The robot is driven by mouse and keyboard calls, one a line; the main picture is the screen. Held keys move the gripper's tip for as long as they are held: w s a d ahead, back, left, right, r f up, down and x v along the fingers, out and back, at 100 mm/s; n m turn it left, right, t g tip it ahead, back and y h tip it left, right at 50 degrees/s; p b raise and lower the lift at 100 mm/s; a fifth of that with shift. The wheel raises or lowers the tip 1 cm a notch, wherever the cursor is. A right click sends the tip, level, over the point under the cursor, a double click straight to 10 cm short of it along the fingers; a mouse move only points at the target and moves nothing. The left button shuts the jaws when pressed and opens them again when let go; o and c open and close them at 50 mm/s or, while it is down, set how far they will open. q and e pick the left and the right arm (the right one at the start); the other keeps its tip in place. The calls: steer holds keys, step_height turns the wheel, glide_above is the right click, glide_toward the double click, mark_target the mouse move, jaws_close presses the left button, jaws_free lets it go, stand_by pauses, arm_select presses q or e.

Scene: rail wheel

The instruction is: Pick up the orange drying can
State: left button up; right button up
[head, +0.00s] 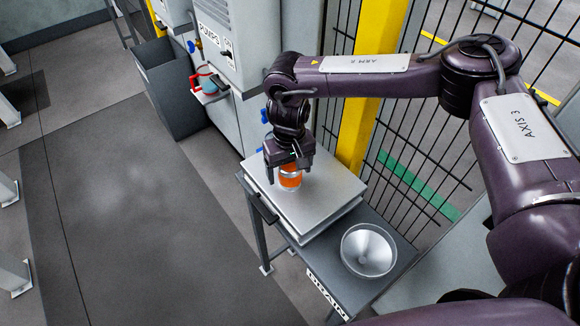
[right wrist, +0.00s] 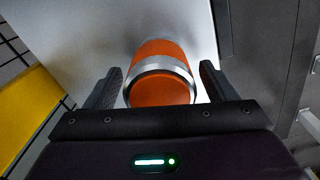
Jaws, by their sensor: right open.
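The orange drying can (head: 290,178) stands on a pale metal plate (head: 318,205) on the table. It has silver bands. In the right wrist view the can (right wrist: 160,72) lies between the two dark fingers, with a visible gap on each side. My right gripper (head: 288,160) is over the can in the head view and hides its upper part. The right gripper (right wrist: 158,88) is open, one finger on either side of the can. My left gripper does not show in either view.
A metal funnel-like bowl (head: 368,250) sits on the dark table near the DRAIN label (head: 327,294). A wire fence (head: 430,150) and yellow post (head: 368,95) stand behind. A grey cabinet (head: 240,50) and bin (head: 175,88) are at the back.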

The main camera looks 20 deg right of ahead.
steer(key=shift+f, duration=0.5)
steer(key=c, duration=1.2)
steer(key=shift+o, duration=0.2)
steer(key=shift+r, duration=0.1)
